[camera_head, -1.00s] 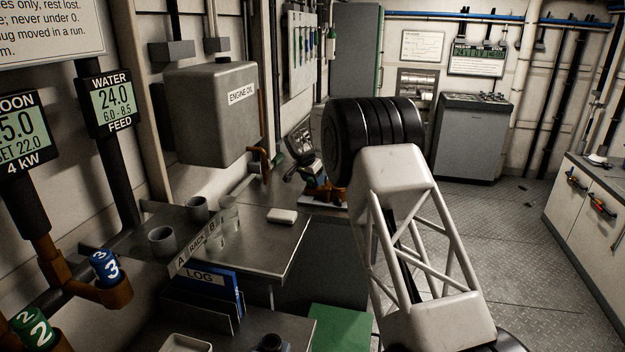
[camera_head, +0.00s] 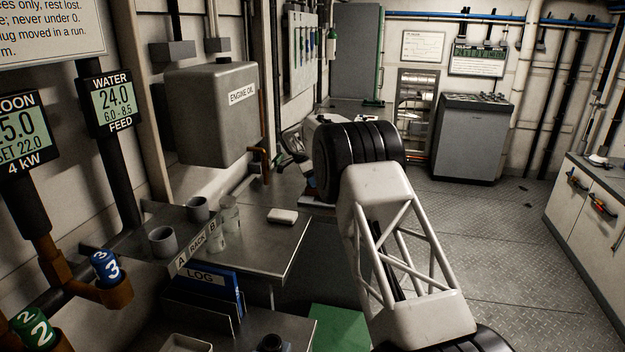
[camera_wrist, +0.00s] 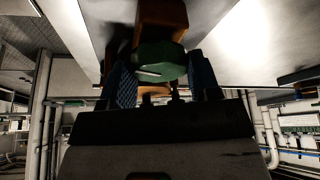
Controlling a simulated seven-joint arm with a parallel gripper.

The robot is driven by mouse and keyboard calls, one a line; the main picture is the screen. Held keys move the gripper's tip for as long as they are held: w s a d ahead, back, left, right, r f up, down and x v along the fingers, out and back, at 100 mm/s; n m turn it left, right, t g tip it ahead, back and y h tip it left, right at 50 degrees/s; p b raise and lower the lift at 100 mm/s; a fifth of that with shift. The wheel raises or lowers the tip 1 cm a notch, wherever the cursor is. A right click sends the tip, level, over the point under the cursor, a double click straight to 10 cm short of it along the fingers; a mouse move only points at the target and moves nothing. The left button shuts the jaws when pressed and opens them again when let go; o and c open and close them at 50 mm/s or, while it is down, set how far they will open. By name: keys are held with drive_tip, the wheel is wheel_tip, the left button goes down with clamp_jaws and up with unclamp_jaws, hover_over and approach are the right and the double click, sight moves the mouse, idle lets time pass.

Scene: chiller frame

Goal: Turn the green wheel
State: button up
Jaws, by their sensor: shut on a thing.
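The green wheel (camera_wrist: 158,65) shows in the wrist view as a dark green, faceted knob with a pale mark. It sits below an orange-brown valve body (camera_wrist: 161,20). My gripper (camera_wrist: 158,77) has its blue textured fingers on either side of the wheel and is shut on it. The finger contact faces are in shadow. In the head view the wheel and my fingertips are hidden behind my arm's black joint, beyond the rack bench.
A grey engine oil tank (camera_head: 210,112) hangs on the left wall. A green knob marked 2 (camera_head: 28,328) and a blue knob marked 3 (camera_head: 104,266) are at lower left. Floor at right is clear.

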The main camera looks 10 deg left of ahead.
idle(0.4)
drive_tip(key=o, duration=0.9)
drive_tip(key=v, duration=0.7)
drive_tip(key=shift+r, duration=0.4)
drive_tip(key=shift+a, duration=0.1)
